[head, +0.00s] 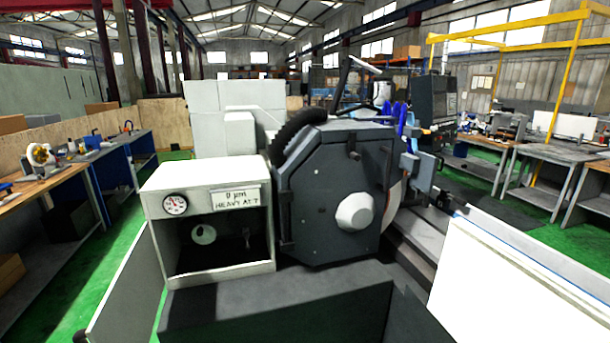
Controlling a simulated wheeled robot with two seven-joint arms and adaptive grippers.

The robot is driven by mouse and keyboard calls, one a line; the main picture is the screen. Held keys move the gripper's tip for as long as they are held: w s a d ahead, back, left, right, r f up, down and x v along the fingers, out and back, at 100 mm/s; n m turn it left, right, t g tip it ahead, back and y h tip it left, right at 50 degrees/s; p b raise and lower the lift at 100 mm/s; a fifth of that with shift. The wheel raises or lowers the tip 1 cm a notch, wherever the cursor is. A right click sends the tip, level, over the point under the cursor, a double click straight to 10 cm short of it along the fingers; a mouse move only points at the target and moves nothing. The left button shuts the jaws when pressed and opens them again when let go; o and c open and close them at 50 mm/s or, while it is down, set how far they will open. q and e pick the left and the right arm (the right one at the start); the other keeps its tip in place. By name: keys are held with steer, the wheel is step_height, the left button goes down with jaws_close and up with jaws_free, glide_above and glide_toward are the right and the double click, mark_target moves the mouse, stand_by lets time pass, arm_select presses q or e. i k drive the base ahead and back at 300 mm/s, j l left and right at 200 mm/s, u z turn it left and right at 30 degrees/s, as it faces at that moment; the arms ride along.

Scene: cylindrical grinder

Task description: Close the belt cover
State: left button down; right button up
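The grinder's dark grey angular cover (325,170) stands in the middle of the head view, with a pale hub (355,210) on its face. A hinge-like bar (285,215) runs down its left edge. I cannot tell for sure whether this is the belt cover, or whether it is fully shut. Neither of my grippers is in view.
A dark machine bed (270,305) lies in front. A pale upright panel (125,300) stands at lower left and a large white panel (510,290) at lower right. Workbenches (85,160) line the left side, with green floor (100,270) between. More benches (555,160) stand at right.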

mark_target(127, 313)
steer(key=j, duration=2.4)
steer(key=k+u, duration=0.05)
